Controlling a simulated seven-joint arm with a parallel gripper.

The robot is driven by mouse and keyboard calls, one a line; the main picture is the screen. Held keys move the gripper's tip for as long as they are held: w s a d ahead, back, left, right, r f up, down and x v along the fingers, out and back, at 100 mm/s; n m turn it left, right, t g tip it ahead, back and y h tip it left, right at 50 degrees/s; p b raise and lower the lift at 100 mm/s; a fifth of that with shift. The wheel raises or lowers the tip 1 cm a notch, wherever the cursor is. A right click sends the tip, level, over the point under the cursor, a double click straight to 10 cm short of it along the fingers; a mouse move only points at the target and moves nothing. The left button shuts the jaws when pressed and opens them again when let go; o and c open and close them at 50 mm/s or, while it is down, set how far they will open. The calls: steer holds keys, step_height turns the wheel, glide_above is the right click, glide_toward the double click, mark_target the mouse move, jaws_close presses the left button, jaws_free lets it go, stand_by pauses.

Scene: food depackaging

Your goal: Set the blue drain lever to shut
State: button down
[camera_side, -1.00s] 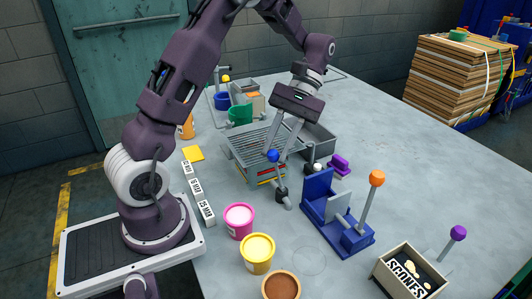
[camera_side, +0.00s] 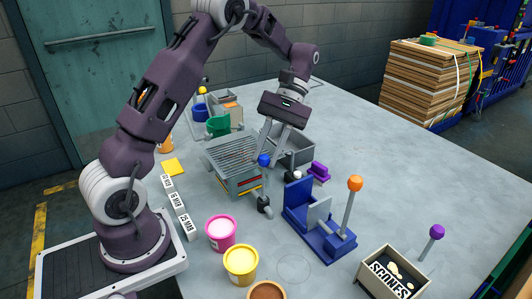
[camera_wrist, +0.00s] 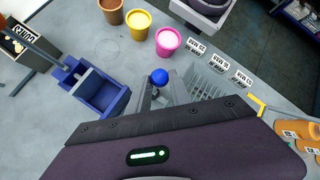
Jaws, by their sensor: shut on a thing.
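The blue drain lever has a round blue knob (camera_side: 264,160) on a stalk that rises from a dark pivot (camera_side: 264,206) at the front of the grey slatted drain rack (camera_side: 222,152). The stalk stands close to upright in the side view. My gripper (camera_side: 271,157) reaches down from behind, with its fingertips at the knob, shut on the lever. In the wrist view the blue knob (camera_wrist: 159,77) shows at the ends of my fingers. The fingers hide part of the stalk.
A blue fixture with an orange-knobbed lever (camera_side: 355,184) stands to the right. A scones box (camera_side: 392,274) is front right. Pink (camera_side: 221,232) and yellow (camera_side: 241,263) tubs stand in front. Grey trays (camera_side: 293,145) lie behind. The table's far right is clear.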

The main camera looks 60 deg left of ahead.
steer(key=c, duration=1.2)
jaws_free()
steer(key=shift+w+d+f, duration=0.1)
steer(key=shift+w+d, duration=0.05)
steer(key=shift+w, duration=0.25)
steer(key=v, duration=0.7)
steer(key=s+d+r+m+t+y, duration=0.2)
steer(key=s+d+r+m+t, duration=0.4)
steer(key=s+r, duration=0.4)
steer(key=s+d+f+m+t, duration=0.1)
steer(key=s+t, duration=0.1)
steer(key=s, duration=0.1)
steer(key=s+d+f+m+t+y, duration=0.1)
steer(key=s+f+t, duration=0.1)
steer(key=s, duration=0.2)
steer(key=s+d+f+m+t, duration=0.1)
steer(key=s+f+t, duration=0.1)
steer(key=s+t, duration=0.1)
steer(key=shift+s+d+f+m, duration=0.15)
steer(key=shift+s+d+m, duration=0.1)
steer(key=shift+s+m, duration=0.15)
